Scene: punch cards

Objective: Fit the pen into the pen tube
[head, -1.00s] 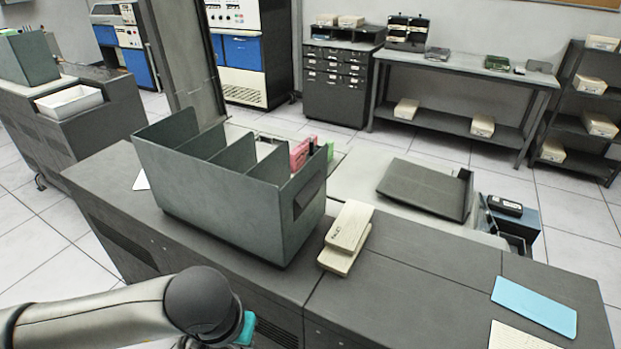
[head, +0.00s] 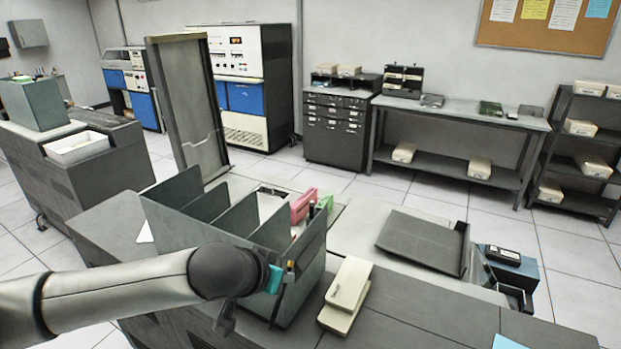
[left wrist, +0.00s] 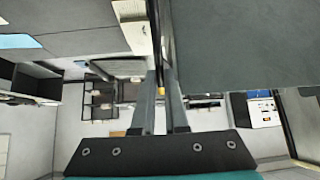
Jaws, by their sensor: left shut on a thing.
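My left gripper (head: 281,277) is in front of the grey divided box in the head view, its fingers partly hidden by my wrist. In the left wrist view, the two fingers (left wrist: 160,85) are shut on a thin dark pen (left wrist: 158,60) with a yellow end. The pen's yellow end also shows beside the gripper in the head view (head: 291,266). Upright dark, pink and green items stand at the right end of the box; I cannot tell which, if any, is the pen tube. My right gripper is not in view.
The grey divided box (head: 222,212) stands on the dark cabinet top, close to my left arm. A cream punch (head: 345,295) lies right of it. A dark tray (head: 422,243) and a small black device (head: 502,254) are further right.

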